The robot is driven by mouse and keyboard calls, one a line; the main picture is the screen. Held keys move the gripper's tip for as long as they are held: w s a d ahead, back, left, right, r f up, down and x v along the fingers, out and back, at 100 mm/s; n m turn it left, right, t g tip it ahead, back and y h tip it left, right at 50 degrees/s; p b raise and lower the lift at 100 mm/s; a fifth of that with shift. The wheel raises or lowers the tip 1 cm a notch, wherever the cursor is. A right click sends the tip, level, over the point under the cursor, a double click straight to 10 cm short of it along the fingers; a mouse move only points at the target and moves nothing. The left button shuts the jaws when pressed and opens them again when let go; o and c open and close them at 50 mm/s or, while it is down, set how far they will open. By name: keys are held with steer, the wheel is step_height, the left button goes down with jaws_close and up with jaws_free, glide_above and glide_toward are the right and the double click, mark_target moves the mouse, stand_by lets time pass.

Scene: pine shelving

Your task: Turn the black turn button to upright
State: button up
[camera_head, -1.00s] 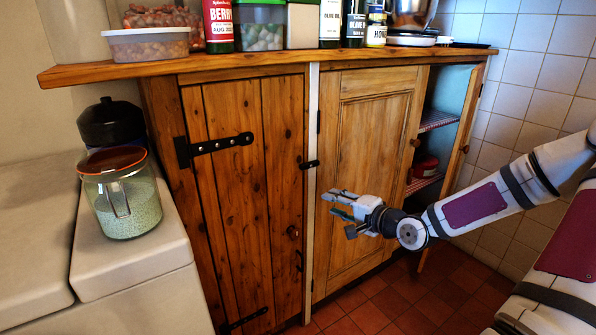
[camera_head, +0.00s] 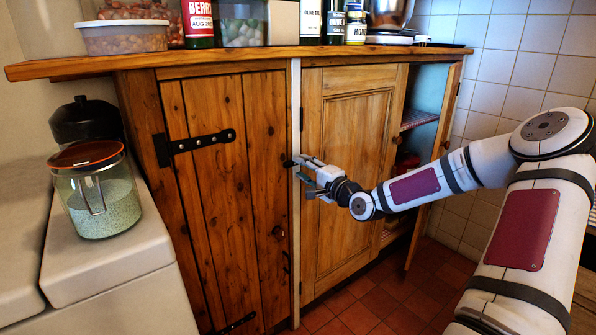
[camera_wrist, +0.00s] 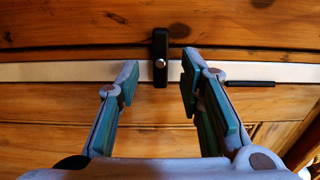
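The black turn button (camera_wrist: 160,57) is a short bar with a bright screw in its middle. It lies crosswise over the pale post (camera_wrist: 60,72), so it is level, not upright. In the head view its left end (camera_head: 288,163) shows just past my fingertips; the rest is hidden. My gripper (camera_head: 302,174) is in front of the post at button height. In the wrist view my gripper (camera_wrist: 160,68) is open and empty, one finger on each side of the button, with a gap visible on both sides. I cannot tell the exact depth between fingertips and button.
The plank door (camera_head: 215,200) left of the post is closed. An open compartment (camera_head: 420,115) is at the right. Jars and bottles stand on the wooden top (camera_head: 240,57). A glass jar (camera_head: 97,190) stands on the white unit at left.

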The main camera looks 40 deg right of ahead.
steer(key=shift+w, duration=1.3)
steer(key=shift+c, duration=0.5)
jaws_close()
